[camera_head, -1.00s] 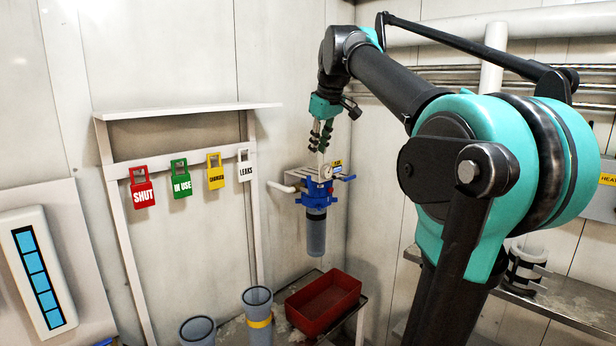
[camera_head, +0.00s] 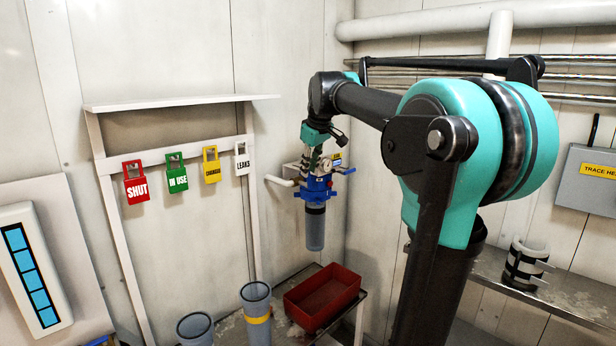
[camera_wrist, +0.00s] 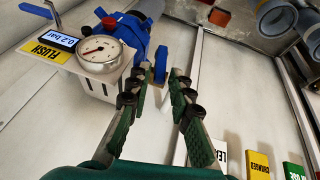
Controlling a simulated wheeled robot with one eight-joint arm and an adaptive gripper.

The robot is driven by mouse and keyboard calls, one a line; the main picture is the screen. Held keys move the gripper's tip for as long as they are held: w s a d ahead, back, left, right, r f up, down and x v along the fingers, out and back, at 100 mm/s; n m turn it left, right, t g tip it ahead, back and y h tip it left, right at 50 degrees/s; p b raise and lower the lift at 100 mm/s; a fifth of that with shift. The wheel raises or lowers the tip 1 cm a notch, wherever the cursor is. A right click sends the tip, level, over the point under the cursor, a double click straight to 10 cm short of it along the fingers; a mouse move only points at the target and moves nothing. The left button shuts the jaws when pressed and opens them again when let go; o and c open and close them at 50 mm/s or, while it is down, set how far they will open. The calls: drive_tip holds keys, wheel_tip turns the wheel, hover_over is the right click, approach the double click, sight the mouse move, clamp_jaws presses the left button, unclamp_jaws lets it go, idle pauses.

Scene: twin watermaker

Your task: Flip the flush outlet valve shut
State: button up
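A blue filter unit (camera_head: 317,186) with a grey bowl (camera_head: 315,230) hangs in the corner. In the wrist view its blue body (camera_wrist: 130,30) is behind a white-faced gauge (camera_wrist: 103,55), a "0.2 bar" display (camera_wrist: 57,38) and a yellow FLUSH label (camera_wrist: 44,53). One blue lever (camera_wrist: 35,10) is at the upper left; another blue, flat-ended part (camera_wrist: 161,64) is at my fingertips. I cannot tell which belongs to the flush outlet valve. My gripper (camera_wrist: 166,72) has its green fingers apart, with the blue part at or just beyond the gap; contact is unclear.
Red SHUT (camera_head: 137,185), green IN USE (camera_head: 177,177), yellow (camera_head: 211,168) and white LEAKS (camera_head: 242,160) tags hang on a rail at left. A red bin (camera_head: 322,297) and grey cylinders (camera_head: 257,308) stand below. A white pipe (camera_head: 279,181) sticks out left of the unit.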

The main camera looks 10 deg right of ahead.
sight(308, 185)
drive_tip(key=shift+x, duration=1.85)
drive_tip(key=shift+c, duration=0.4)
clamp_jaws()
